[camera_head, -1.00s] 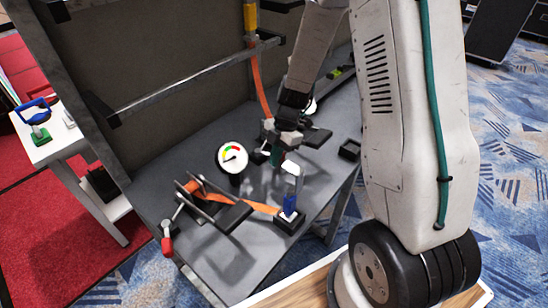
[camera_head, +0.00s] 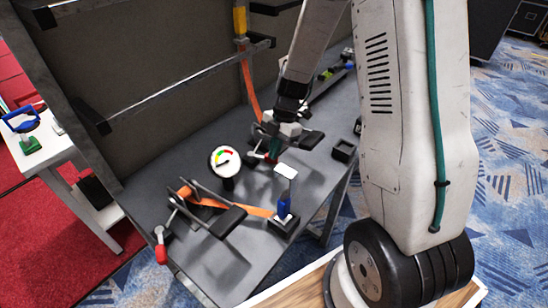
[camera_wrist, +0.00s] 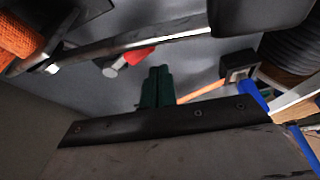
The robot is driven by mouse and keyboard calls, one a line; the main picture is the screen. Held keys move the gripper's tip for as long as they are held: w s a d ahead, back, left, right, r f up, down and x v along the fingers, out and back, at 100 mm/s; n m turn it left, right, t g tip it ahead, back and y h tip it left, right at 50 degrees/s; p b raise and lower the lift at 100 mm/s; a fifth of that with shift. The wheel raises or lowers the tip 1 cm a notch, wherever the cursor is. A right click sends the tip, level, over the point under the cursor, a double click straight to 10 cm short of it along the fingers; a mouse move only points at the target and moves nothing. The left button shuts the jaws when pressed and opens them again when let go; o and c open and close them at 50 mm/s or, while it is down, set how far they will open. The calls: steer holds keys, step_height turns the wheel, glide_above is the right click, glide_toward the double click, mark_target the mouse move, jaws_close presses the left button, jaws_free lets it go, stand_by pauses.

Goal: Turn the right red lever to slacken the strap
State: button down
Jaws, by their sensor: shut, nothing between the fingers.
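The right red lever (camera_wrist: 138,56) shows in the wrist view as a red grip with a grey end, just beyond my fingertips; I cannot tell whether they touch it. My gripper (camera_wrist: 157,78) has dark green fingers, closed together and empty. In the head view my gripper (camera_head: 274,152) is low over the right part of the grey bench, and it largely hides the right lever. The orange strap (camera_head: 257,211) runs along the bench through a black frame. A second red lever (camera_head: 160,253) hangs at the bench's front left edge.
A round dial gauge (camera_head: 225,158) stands left of my gripper. A blue-based post with a white top (camera_head: 285,205) stands in front of it. A metal rail (camera_head: 185,82) crosses the back panel. A white side table (camera_head: 45,150) stands at left.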

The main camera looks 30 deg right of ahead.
steer(key=w+v, duration=0.1)
steer(key=v, duration=0.6)
steer(key=shift+a, duration=0.2)
